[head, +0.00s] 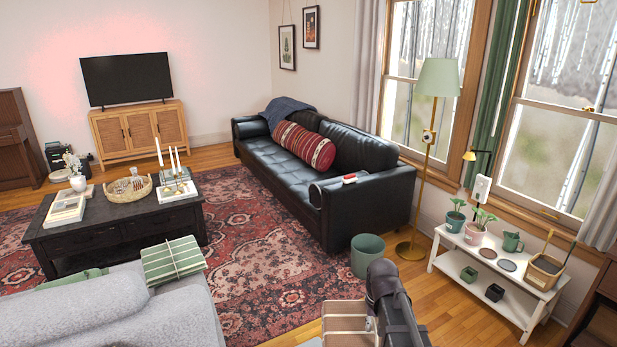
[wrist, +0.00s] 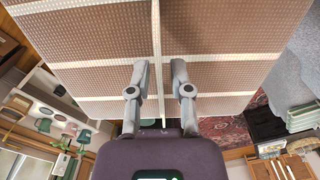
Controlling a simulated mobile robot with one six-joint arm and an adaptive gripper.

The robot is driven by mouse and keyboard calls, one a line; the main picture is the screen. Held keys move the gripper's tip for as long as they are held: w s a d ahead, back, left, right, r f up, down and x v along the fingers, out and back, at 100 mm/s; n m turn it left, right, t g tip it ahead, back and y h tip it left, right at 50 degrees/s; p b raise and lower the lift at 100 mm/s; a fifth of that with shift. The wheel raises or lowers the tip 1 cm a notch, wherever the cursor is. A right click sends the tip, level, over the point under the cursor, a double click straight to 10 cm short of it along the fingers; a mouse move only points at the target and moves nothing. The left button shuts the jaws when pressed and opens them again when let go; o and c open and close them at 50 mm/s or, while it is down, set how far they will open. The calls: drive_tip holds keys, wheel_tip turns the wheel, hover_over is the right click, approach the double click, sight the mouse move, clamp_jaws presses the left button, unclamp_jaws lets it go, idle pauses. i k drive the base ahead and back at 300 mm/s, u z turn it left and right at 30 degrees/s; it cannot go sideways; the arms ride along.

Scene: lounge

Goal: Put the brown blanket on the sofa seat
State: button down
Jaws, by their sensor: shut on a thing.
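The brown blanket (wrist: 90,55) is a folded, flat piece with cream stripes, and it fills the upper part of the wrist view. My gripper (wrist: 160,82) is shut on its near edge. In the head view the blanket (head: 343,318) is at the bottom centre, held up in front of me and partly cut off by the frame. The black leather sofa stands beyond it against the right wall. Its seat (head: 283,165) is mostly bare, with a red striped bolster (head: 304,146) along the back. The blanket is apart from the sofa.
A green bin (head: 367,256) and a floor lamp (head: 438,80) stand by the sofa's near end. A white plant bench (head: 490,270) is at right. A dark coffee table (head: 105,235) and a grey sofa (head: 110,315) are at left. The patterned rug (head: 262,255) has free room.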

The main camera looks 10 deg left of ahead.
sight(310, 183)
drive_tip(key=z, duration=0.95)
drive_tip(key=i, duration=3.35)
drive_tip(key=z, duration=0.05)
